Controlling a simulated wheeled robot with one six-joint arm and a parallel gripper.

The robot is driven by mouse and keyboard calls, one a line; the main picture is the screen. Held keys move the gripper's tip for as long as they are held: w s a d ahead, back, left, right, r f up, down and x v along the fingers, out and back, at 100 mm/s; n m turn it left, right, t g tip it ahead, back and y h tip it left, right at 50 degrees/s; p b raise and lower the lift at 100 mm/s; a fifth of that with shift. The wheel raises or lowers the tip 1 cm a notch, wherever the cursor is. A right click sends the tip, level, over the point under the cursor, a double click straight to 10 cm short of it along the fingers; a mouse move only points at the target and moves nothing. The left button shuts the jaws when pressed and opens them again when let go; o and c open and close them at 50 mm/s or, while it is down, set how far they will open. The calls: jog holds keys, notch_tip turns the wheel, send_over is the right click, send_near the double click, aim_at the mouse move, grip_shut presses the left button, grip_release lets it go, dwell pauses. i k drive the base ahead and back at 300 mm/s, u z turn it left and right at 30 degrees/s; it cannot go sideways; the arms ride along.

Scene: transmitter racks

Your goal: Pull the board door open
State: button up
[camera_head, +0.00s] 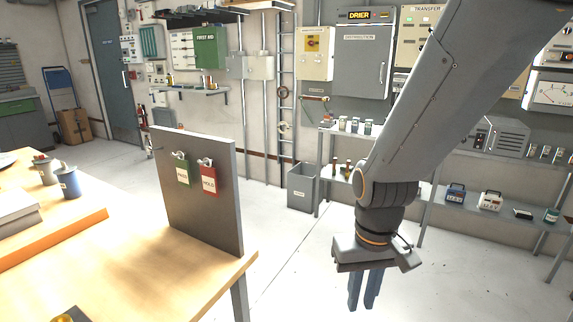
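The board door is the grey front of a wall cabinet labelled DISTRIBUTION (362,62), on the back wall right of centre. My gripper (363,289) hangs low in front of the shelving, pointing down at the floor. Its two blue-grey fingers stand a little apart and nothing shows between them. It is well below the board and apart from it. My arm crosses the right of the view and passes just beside the cabinet's right side.
A wooden table (150,275) with an upright grey panel (215,215) stands at the left. A grey bin (301,188) and a shelf unit (430,190) stand below the board. The floor between table and shelves is clear.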

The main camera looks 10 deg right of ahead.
aim_at(363, 54)
jog(key=z, duration=0.25)
jog(key=i, duration=2)
jog(key=z, duration=0.85)
jog(key=i, duration=1.7)
jog(key=z, duration=0.4)
